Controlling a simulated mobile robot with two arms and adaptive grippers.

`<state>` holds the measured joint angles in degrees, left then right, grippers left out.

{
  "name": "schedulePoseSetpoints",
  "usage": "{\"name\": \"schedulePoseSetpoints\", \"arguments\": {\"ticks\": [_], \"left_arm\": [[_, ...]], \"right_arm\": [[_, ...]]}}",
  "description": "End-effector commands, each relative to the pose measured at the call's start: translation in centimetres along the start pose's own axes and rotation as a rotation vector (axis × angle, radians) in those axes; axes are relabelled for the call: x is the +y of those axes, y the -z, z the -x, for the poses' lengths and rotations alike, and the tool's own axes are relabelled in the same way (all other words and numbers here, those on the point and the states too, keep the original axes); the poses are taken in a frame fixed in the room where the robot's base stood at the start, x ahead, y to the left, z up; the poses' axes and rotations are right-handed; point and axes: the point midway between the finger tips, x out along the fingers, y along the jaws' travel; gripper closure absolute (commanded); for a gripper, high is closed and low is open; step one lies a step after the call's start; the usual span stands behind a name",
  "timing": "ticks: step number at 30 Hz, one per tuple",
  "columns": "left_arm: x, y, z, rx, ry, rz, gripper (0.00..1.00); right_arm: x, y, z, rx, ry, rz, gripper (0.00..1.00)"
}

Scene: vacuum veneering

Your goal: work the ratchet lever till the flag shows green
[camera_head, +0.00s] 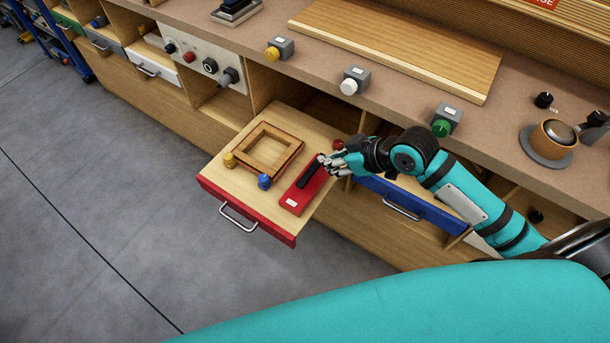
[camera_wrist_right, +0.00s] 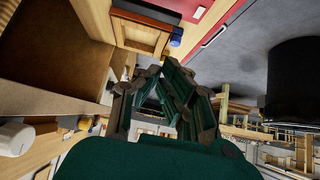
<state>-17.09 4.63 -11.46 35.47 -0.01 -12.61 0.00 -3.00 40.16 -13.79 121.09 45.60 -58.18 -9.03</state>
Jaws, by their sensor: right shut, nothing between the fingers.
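A red ratchet unit (camera_head: 292,199) lies on the right part of an open, red-fronted drawer (camera_head: 207,168). Its black lever (camera_head: 312,170) runs along its top toward the back. A small whitish patch shows on the unit's near end; I see no green on the unit and cannot tell which part is the flag. My right gripper (camera_head: 322,161) is shut and empty at the lever's far end; I cannot tell whether it touches it. In the right wrist view its dark fingers (camera_wrist_right: 167,88) fill the middle. My left gripper is not in view.
The drawer also holds a square wooden frame (camera_head: 267,150), a yellow knob (camera_head: 230,160) and a blue knob (camera_head: 264,181). A blue-fronted drawer (camera_head: 420,207) is to the right, under my arm. The worktop above carries several switch boxes and a wooden board (camera_head: 400,45).

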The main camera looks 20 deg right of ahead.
Motion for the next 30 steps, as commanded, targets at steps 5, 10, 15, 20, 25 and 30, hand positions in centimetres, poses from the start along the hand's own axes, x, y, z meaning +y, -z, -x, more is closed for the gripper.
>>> {"name": "schedulePoseSetpoints", "arguments": {"ticks": [5, 10, 15, 20, 25, 30], "left_arm": [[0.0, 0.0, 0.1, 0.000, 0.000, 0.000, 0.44], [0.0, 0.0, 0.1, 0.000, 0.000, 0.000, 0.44], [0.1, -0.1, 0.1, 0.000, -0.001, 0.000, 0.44], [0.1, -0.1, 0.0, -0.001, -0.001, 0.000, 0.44], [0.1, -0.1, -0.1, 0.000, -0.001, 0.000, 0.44], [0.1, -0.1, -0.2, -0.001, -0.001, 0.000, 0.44]], "right_arm": [[0.0, 0.1, 0.1, 0.001, -0.001, 0.000, 1.00], [0.1, 0.1, -0.7, 0.002, -0.001, -0.001, 1.00], [0.0, 0.1, -3.4, 0.003, 0.000, -0.003, 1.00], [0.0, 0.1, -7.0, 0.003, 0.000, -0.004, 1.00], [0.0, 0.1, -10.4, 0.002, 0.000, -0.001, 1.00], [0.0, -2.0, -12.0, -0.001, -0.001, 0.000, 1.00]]}}
